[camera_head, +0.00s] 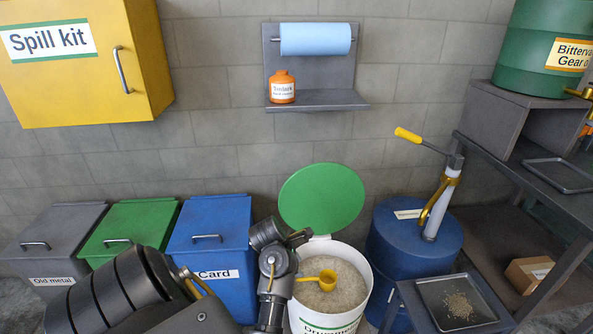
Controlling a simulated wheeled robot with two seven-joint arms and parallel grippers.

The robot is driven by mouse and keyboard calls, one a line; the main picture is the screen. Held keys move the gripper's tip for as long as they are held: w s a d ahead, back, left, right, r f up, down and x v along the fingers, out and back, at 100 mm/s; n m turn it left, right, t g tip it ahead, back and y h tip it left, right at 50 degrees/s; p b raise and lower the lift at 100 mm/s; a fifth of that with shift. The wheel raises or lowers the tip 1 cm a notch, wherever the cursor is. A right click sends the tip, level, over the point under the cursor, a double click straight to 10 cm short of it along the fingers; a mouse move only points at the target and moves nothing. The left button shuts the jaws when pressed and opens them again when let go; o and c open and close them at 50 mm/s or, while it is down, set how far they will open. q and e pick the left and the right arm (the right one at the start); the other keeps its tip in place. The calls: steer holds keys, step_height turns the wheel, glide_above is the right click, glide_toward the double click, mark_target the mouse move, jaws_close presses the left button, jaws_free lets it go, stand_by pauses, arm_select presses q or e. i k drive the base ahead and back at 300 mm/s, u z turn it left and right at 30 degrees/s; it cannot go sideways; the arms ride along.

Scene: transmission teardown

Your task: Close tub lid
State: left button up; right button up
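The white tub (362,277) stands on the floor at the centre bottom, full of pale granules (345,290). Its round green lid (322,198) is open, standing up and leaning back at the tub's rear rim. A yellow scoop (322,279) lies on the granules. My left gripper (299,237) is at the tub's rear left, close to the lower edge of the lid. Whether it touches the lid, and whether its fingers are apart, is too small to tell. My arm hides the tub's left side. My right gripper is not in view.
Grey, green (130,230) and blue (208,228) bins stand left of the tub. A blue drum (413,243) with a hand pump stands close on the right, beside a small table with a tray (457,302). A wall shelf (318,99) hangs above the lid.

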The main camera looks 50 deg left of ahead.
mark_target(324, 198)
steer(key=k, duration=1)
